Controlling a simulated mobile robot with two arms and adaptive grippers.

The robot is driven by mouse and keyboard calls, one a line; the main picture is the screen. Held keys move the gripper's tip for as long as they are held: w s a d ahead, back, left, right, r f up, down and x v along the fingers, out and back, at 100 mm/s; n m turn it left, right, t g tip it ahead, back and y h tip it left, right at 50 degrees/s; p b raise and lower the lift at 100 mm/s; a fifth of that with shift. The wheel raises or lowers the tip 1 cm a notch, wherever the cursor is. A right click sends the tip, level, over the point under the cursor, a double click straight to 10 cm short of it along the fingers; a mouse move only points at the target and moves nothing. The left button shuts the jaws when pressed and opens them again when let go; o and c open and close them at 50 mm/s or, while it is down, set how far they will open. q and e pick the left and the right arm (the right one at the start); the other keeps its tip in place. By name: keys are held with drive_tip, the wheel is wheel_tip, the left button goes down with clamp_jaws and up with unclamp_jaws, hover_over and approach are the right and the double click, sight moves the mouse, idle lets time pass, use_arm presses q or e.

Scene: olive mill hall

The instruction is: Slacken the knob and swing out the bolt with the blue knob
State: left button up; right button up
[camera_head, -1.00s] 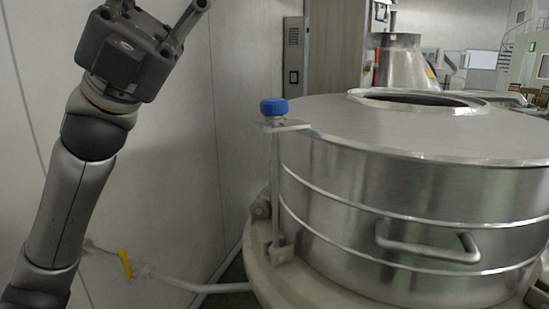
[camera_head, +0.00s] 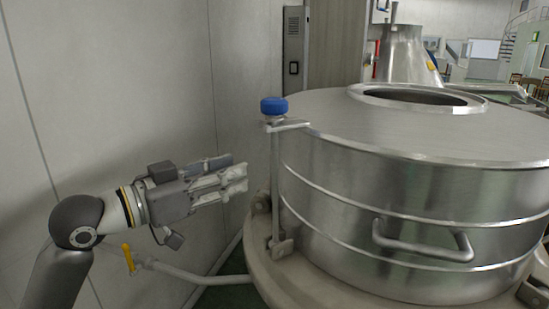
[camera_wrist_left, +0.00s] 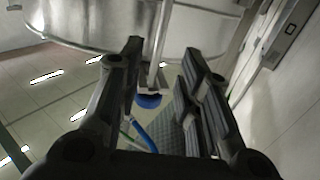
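The blue knob (camera_head: 273,106) sits on top of the upright swing bolt (camera_head: 275,185). The bolt stands in a lug (camera_head: 297,124) at the lid's left edge, its foot at a bracket (camera_head: 280,248) on the vessel's base. My left gripper (camera_head: 239,173) is left of the bolt and lower than the knob, fingers pointing right, apart from the bolt. In the left wrist view the gripper (camera_wrist_left: 162,50) is open and empty. The knob (camera_wrist_left: 149,101) and bolt (camera_wrist_left: 160,45) show upside down beyond the gap between the fingers. My right gripper is not in view.
The round steel vessel (camera_head: 350,190) with its lid (camera_head: 420,125) and a side handle (camera_head: 425,247) fills the right. A pale wall (camera_head: 110,80) stands behind my left arm. A pipe with a yellow valve lever (camera_head: 128,258) runs low beside the arm.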

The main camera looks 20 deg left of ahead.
use_arm(q)
drive_tip(key=p, duration=0.4)
hover_over(275, 187)
drive_tip(key=shift+w+a, duration=0.1)
drive_tip(key=shift+w, duration=0.2)
clamp_jaws()
